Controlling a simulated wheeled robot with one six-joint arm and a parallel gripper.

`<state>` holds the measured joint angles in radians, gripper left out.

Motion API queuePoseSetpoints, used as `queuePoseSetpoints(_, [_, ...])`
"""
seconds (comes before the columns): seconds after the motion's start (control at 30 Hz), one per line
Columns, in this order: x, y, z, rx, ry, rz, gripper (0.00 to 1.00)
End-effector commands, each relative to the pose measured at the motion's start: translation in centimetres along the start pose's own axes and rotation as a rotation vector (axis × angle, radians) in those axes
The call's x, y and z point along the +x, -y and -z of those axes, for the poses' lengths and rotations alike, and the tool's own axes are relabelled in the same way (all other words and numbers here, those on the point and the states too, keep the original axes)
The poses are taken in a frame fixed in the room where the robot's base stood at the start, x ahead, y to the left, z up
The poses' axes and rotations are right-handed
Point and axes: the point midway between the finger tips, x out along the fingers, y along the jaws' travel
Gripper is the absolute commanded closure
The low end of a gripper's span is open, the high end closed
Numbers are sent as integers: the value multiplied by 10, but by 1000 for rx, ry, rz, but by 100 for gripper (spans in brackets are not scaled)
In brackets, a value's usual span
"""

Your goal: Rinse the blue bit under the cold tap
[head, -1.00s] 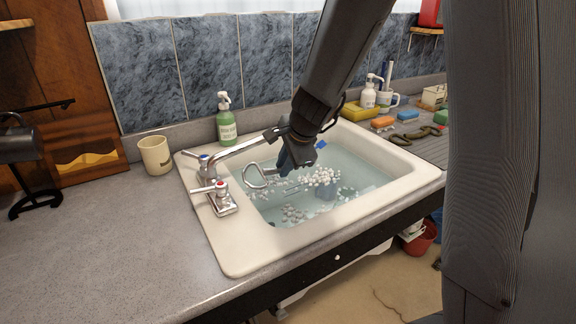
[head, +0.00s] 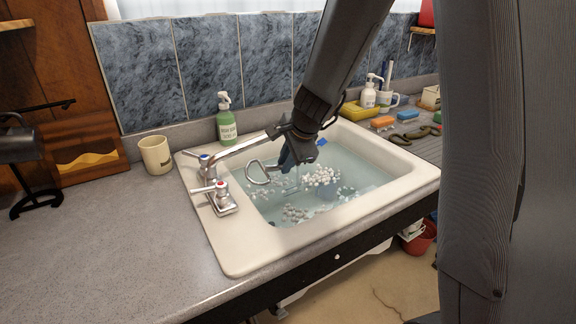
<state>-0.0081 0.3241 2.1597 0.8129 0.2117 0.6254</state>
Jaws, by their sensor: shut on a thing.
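My gripper (head: 297,152) is over the sink, by the end of the tap spout (head: 248,143). It is shut on the bit, whose metal ring (head: 257,173) sticks out to the left, above the water. A blue-grey part of the bit (head: 286,160) shows just under the jaws; the rest is hidden by the gripper. The tap has a blue-marked cold handle (head: 203,157) at the back and a red-marked hot handle (head: 221,187) in front. A faint line hangs below the jaws; I cannot tell whether it is running water.
The white sink (head: 236,262) holds water with foam clumps (head: 321,176) and a dim submerged object. A green soap bottle (head: 226,120) and a beige cup (head: 155,155) stand behind and left. Sponges and dark items (head: 415,133) lie on the right drainboard. The left counter is mostly clear.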

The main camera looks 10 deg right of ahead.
Motion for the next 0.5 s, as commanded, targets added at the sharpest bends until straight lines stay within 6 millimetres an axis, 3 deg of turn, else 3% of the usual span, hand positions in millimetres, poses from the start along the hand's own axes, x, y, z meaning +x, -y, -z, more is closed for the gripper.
queuePoseSetpoints(0.5, [-6, -9, 2, 0, -1, 1, 100])
